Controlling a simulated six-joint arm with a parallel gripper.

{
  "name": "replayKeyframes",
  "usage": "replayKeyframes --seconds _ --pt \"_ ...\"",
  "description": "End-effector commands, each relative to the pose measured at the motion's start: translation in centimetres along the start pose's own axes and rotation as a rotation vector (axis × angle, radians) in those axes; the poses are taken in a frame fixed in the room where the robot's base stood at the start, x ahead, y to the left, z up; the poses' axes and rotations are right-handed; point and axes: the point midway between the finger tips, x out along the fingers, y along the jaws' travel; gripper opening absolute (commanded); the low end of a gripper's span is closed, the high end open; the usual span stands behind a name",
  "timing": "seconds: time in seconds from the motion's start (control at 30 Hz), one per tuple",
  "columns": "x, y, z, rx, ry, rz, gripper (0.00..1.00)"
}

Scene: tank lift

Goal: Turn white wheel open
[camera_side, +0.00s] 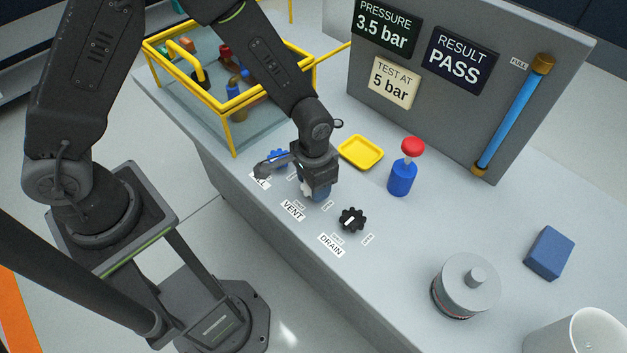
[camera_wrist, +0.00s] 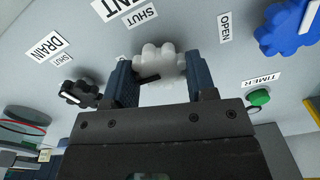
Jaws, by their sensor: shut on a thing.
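The white wheel (camera_wrist: 158,58) is lobed and sits by the VENT label in the wrist view, between a SHUT label (camera_wrist: 142,17) and an OPEN label (camera_wrist: 225,27). A dark pointer mark shows on its near part, angled. My gripper (camera_wrist: 158,76) is shut on the wheel, one blue-grey finger at each side. In the side view my gripper (camera_side: 314,184) points down over the bench at the VENT label (camera_side: 292,211), and only a small white part of the wheel (camera_side: 306,188) shows; the rest is hidden.
A black wheel (camera_side: 352,219) by DRAIN and a blue wheel (camera_side: 278,158) flank my gripper closely. The panel reads PRESSURE 3.5 bar (camera_side: 387,27), RESULT PASS (camera_side: 460,58).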

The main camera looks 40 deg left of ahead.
Motion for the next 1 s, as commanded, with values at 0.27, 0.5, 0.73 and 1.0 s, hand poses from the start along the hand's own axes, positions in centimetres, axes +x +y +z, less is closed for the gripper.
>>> replayKeyframes --seconds 0.27,0.5,0.73,1.0 --pt "-0.1 0.0 -0.1 -0.005 0.003 0.001 0.63" --pt "0.0 0.0 -0.1 -0.003 0.001 0.001 0.77" --pt "-0.5 0.0 -0.1 -0.002 0.003 0.001 0.77" --pt "-5.2 0.0 -0.2 -0.002 0.009 0.001 0.77"
